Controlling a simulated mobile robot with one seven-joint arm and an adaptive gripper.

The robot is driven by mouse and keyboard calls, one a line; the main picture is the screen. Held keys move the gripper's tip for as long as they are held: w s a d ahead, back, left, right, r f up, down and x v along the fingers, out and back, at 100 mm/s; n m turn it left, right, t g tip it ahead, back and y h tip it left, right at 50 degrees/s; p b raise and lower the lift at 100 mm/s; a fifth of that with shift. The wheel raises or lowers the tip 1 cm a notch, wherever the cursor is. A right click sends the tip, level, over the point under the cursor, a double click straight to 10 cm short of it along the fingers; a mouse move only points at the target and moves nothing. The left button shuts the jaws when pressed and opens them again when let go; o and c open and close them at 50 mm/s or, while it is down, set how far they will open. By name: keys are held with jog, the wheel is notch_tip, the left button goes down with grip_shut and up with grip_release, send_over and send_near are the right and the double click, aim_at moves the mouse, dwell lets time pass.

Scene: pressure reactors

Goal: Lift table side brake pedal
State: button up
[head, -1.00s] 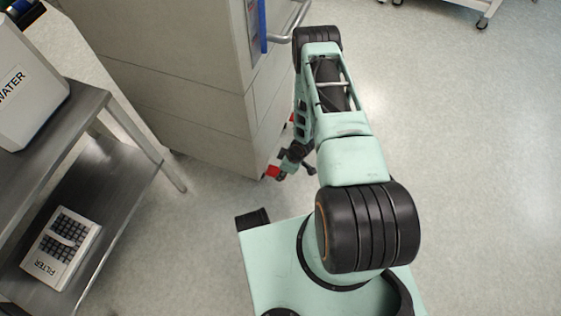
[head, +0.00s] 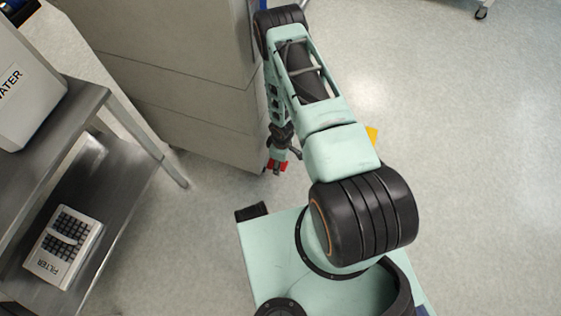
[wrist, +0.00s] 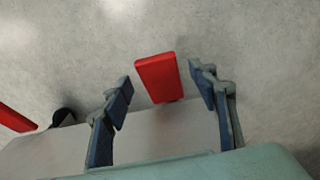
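A red brake pedal (wrist: 158,76) sticks out from the low edge of the grey cabinet (head: 175,70). In the wrist view it lies between the two blue-padded fingers of my gripper (wrist: 161,78), with a gap on each side. My gripper is open and does not visibly touch it. A second red pedal (wrist: 16,118) shows at the left edge of the wrist view. In the head view my gripper (head: 277,163) is low by the cabinet's bottom corner, with red showing around it. The arm hides part of the cabinet there.
A metal table (head: 120,110) stands at the left, with a WATER container (head: 25,80) on top and a FILTER box (head: 64,245) on its lower shelf. A black caster (wrist: 62,117) is beside the second pedal. Open floor (head: 470,140) lies to the right.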

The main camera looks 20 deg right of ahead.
jog(key=shift+r, duration=0.1)
notch_tip(320, 180, up, 12)
jog(key=shift+d, duration=0.15)
dwell(0.6)
jog(key=shift+s, duration=0.1)
dwell(0.4)
